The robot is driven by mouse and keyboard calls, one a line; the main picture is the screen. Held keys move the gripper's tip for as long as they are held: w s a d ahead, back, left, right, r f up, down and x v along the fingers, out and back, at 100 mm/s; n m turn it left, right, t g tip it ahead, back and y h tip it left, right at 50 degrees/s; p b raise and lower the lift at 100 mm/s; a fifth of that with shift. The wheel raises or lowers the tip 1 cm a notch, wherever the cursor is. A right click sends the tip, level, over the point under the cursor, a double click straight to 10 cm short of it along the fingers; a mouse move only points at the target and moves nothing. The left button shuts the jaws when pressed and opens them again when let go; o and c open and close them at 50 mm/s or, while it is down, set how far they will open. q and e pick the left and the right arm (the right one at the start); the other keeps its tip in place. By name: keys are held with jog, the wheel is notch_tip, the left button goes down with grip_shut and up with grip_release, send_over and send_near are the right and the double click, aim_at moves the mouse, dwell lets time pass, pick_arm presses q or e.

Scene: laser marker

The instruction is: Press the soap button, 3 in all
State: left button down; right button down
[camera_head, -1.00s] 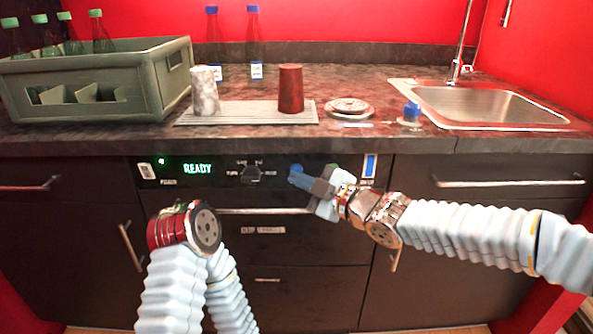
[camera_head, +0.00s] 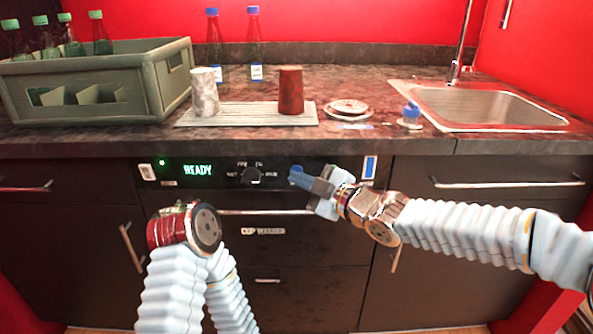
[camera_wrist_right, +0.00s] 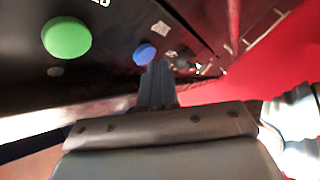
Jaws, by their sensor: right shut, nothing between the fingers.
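The dark control panel (camera_head: 225,174) runs under the counter edge and bears a lit READY display (camera_head: 198,170) and a dark dial (camera_head: 251,175). A round blue button (camera_wrist_right: 145,54) and a larger green button (camera_wrist_right: 67,37) show on the panel in the right wrist view. No soap label is readable on either. My right gripper (camera_head: 294,177) is shut and empty, its fingertips pointing at the blue button. In the right wrist view the fingertips (camera_wrist_right: 157,66) overlap its lower edge; I cannot tell whether they touch. My left gripper is not visible, only its arm.
A grey crate (camera_head: 150,92) with bottles, a ribbed tray (camera_head: 247,115) with two cups, stacked plates (camera_head: 348,109) and a sink (camera_head: 495,106) are on the counter above. A long handle (camera_head: 265,212) crosses just below the panel.

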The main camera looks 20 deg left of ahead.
jog(key=shift+w+a, duration=0.15)
jog(key=shift+w, duration=0.25)
dwell(0.6)
jog(key=shift+s, duration=0.1)
dwell(0.3)
jog(key=shift+s+f, duration=0.1)
jog(key=shift+s, duration=0.1)
jog(key=shift+s+d+b, duration=0.25)
jog(key=shift+s+b, duration=0.2)
